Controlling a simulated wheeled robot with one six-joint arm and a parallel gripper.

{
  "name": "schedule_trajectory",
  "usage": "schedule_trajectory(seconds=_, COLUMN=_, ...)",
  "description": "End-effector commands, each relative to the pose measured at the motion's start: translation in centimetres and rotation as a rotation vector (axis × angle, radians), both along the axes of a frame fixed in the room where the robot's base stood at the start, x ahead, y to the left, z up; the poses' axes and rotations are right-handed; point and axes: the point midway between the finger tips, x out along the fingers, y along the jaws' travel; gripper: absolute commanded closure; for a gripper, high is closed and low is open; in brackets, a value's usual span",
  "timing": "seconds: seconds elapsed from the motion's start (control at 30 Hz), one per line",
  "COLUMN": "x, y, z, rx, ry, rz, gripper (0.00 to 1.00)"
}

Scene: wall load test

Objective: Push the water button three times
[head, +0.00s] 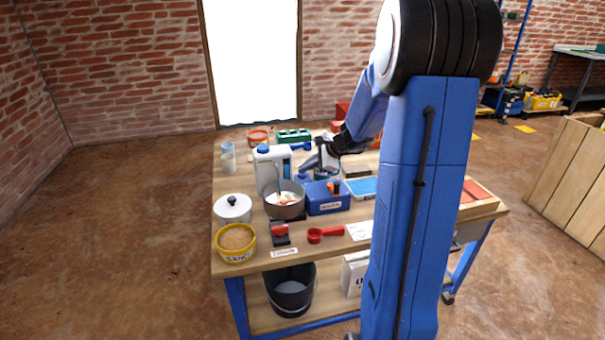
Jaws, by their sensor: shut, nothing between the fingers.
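A blue box (328,204) with a small label on its front and a small orange and black part on top stands mid-table. A white jug (268,179) with a blue cap and a blue level strip stands behind it to the left. I cannot tell which part is the water button; the labels are too small to read. My gripper (322,158) is shut and empty, above the back half of the table, behind the blue box. My arm hides the table's right part. Whether my gripper touches anything there is unclear.
A steel pot (285,207), a white lidded pot (233,208), a yellow bowl of sand (236,241) and a red scoop (325,234) crowd the table's (300,258) left and front. A green block (293,136) stands at the back. A black bucket (290,292) sits below.

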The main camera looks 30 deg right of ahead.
Motion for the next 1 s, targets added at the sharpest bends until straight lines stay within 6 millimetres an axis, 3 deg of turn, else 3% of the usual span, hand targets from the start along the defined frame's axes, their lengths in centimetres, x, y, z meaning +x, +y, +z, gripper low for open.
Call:
schedule_trajectory(seconds=0.53, x=0.0, y=0.0, z=-0.1, rx=0.000, ry=0.000, rz=0.000, gripper=1.00)
schedule_trajectory(seconds=1.0, x=0.0, y=0.0, z=1.9, rx=0.000, ry=-0.001, rz=-0.001, gripper=1.00)
